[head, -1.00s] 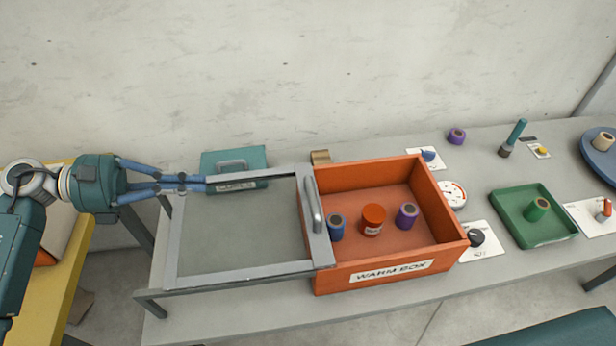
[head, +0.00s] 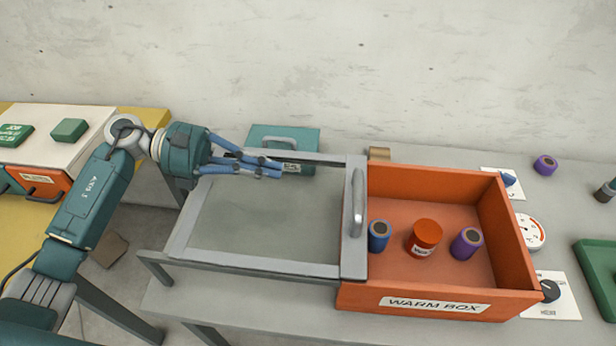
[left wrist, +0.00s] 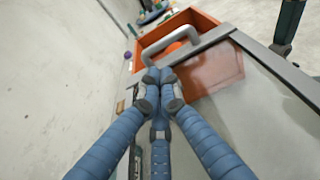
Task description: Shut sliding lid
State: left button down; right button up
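The sliding lid (head: 272,268) is a grey-framed clear panel at the left of the orange warm box (head: 365,298). The lid stands open, with its right bar along the box's left edge. Its grey handle (head: 357,205) is on that bar and also shows in the left wrist view (left wrist: 172,38). My left gripper (head: 283,168) has blue fingers with their tips together. It is above the lid's back part, left of the handle, and holds nothing visible. In the left wrist view its tips (left wrist: 158,76) point toward the handle; contact cannot be told. My right gripper is out of view.
Blue (head: 379,236), red (head: 424,238) and purple (head: 466,243) spools or jars stand inside the box. A teal case (head: 262,135) sits behind the lid. A dial (head: 531,232) and a black knob (head: 549,291) are right of the box. The concrete wall is close behind.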

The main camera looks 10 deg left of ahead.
aim_at(354, 186)
pick_arm(q)
jog(key=d+p, duration=0.1)
jog(key=d, duration=0.3)
jog(key=d+f+p, duration=0.1)
jog(key=d+p, duration=0.1)
jog(key=d, duration=0.2)
jog(key=d+f+p, duration=0.1)
jog(key=d+p, duration=0.1)
jog(key=d, duration=0.2)
jog(key=shift+d+f, duration=0.2)
jog(key=shift+d, duration=0.35)
